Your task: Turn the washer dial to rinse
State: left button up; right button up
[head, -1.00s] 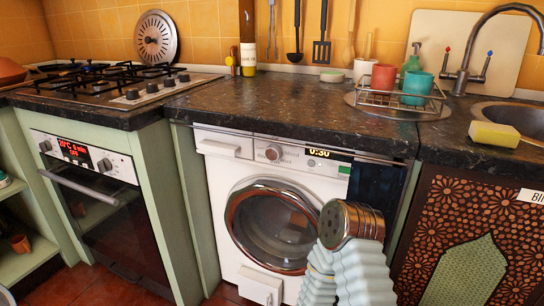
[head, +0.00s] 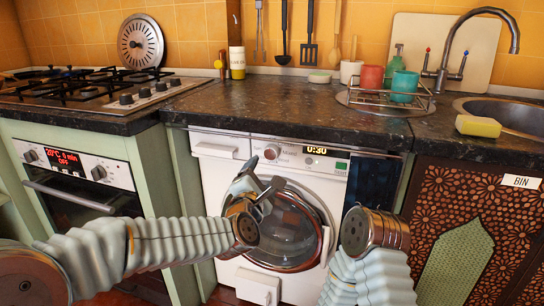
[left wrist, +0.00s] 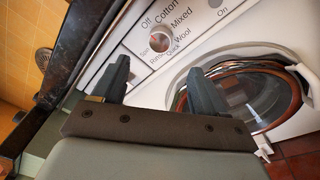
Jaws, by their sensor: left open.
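The washer (head: 215,190) stands under the dark counter, its round door shut. Its small round dial (head: 272,151) is on the upper panel, left of the lit 0:30 display. In the left wrist view, the dial (left wrist: 160,41) is ringed by labels including Off, Cotton, Mixed, Wool and Quick; its pointer setting is too small to tell. My left gripper (head: 262,182) is open and empty, below the dial and in front of the door's top. In the left wrist view, the left gripper's fingers (left wrist: 157,68) are spread, with the dial beyond the gap, apart from them.
My right arm's wrist (head: 375,232) is in front of the washer's right side; its fingers do not show. The counter edge (head: 300,128) overhangs the panel. An oven (head: 80,180) stands left and a patterned bin cabinet (head: 465,225) right.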

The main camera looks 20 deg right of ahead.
aim_at(271, 155)
pick_arm(q)
jog(key=p+x, duration=0.2)
jog(key=x, duration=0.9)
jog(key=shift+f+p, duration=0.1)
jog(key=shift+p, duration=0.2)
jog(key=c, duration=1)
jog(key=shift+c, duration=0.2)
